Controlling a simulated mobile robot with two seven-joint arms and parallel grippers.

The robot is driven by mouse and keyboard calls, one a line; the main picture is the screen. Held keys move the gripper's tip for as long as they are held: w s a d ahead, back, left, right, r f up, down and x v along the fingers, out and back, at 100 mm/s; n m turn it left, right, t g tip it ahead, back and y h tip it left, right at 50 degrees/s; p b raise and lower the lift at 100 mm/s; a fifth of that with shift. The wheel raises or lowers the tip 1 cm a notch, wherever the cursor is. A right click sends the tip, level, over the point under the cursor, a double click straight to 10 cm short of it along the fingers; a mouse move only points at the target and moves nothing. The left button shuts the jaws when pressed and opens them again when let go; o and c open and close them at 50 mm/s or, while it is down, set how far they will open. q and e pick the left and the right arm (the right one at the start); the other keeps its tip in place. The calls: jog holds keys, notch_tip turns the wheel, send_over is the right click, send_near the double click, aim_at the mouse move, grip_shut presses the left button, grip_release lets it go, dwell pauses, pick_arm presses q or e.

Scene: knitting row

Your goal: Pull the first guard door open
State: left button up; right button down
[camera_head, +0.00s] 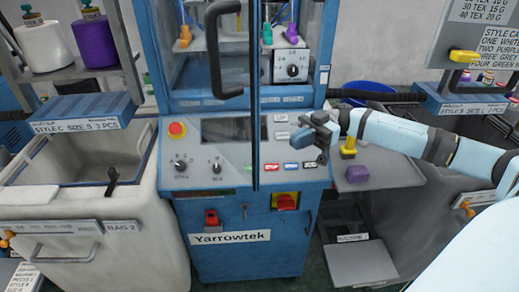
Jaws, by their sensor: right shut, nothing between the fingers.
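The blue knitting machine marked Yarrowtek (230,237) stands in the middle, with a clear-windowed guard in a blue frame (239,103) above its console. A black curved handle (225,94) shows in front of the window, left of a thin dark upright edge. That edge runs down across the console front; I cannot tell whether it belongs to a door standing ajar. My right gripper (312,137) comes in from the right, over the console's right end. It is shut and empty, apart from the handle and to its lower right. My left gripper is out of view.
The console (217,152) carries knobs, buttons and a red stop button (177,130). A large pale bin (95,215) stands left. Yarn cones (93,41) sit on the left shelf. A purple block (357,173) and a yellow piece (348,148) lie near my right forearm.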

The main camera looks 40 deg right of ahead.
aim_at(243, 169)
jog(key=a+p, duration=0.1)
jog(key=a, duration=0.5)
jog(key=a+p, duration=0.1)
jog(key=a, duration=0.5)
jog(key=shift+s+a+r, duration=0.15)
jog(key=shift+s, duration=0.05)
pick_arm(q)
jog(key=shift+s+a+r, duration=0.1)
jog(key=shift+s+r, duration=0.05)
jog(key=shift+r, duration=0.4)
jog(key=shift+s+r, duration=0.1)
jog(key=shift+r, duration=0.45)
pick_arm(e)
jog(key=shift+a, duration=0.65)
pick_arm(q)
jog(key=shift+p, duration=0.3)
